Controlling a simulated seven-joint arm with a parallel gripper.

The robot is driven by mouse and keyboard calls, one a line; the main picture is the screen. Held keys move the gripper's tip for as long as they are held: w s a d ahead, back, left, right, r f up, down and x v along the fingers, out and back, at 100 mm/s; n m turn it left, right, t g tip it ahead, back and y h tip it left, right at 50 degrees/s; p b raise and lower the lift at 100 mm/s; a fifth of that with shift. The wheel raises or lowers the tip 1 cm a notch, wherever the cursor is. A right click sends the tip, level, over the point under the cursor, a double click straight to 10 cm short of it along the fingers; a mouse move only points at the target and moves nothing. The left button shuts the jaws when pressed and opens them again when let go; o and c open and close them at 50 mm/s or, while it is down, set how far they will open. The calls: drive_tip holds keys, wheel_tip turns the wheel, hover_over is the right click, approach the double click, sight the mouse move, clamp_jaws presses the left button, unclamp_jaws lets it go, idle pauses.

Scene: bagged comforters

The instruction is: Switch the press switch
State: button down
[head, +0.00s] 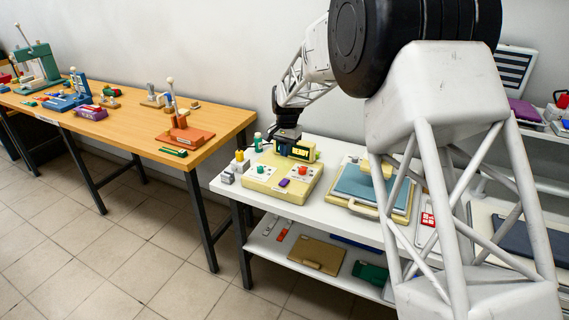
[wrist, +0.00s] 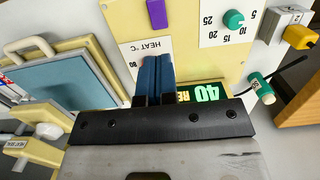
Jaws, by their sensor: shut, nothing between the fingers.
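The press's cream control box (head: 262,184) stands on the white table in the head view. Its purple switch (head: 285,183) sits at the front edge, and it also shows at the top of the wrist view (wrist: 157,14). A green knob (head: 260,170) and a red knob (head: 303,171) are on the top panel. A lit display (wrist: 205,93) reading 40 is partly covered by my gripper. My gripper (wrist: 154,62) is shut and empty, with blue fingers over the HEAT dial area, hiding its knob in the wrist view. It is apart from the purple switch.
A blue-topped press plate with a cream handle (head: 360,187) lies right of the box. A wooden table (head: 130,128) with several devices is further left.

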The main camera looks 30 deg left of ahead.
drive_tip(key=shift+w+r, duration=0.15)
drive_tip(key=shift+r, duration=1.55)
drive_tip(key=shift+d, duration=0.15)
drive_tip(key=s+d+r+t, duration=0.1)
drive_tip(key=s+d+r, duration=0.4)
drive_tip(key=d, duration=0.7)
drive_tip(key=s+d+r, duration=0.4)
drive_tip(key=d+r, duration=0.2)
drive_tip(key=d, duration=0.6)
drive_tip(key=s+d+r+t, duration=0.1)
drive_tip(key=s+d+r, duration=0.4)
drive_tip(key=d, duration=0.6)
drive_tip(key=s+d, duration=1.4)
drive_tip(key=s, duration=0.1)
drive_tip(key=s+d+f, duration=0.2)
drive_tip(key=s+d, duration=0.2)
drive_tip(key=s, duration=0.4)
drive_tip(key=s+d+f+t, duration=0.1)
drive_tip(key=s+d+f, duration=0.1)
drive_tip(key=s+d, duration=0.2)
drive_tip(key=s, duration=0.3)
drive_tip(key=shift+s+d+f+t, duration=0.2)
drive_tip(key=shift+s+f+t, duration=0.1)
drive_tip(key=shift+s, duration=0.05)
drive_tip(key=shift+w, duration=0.1)
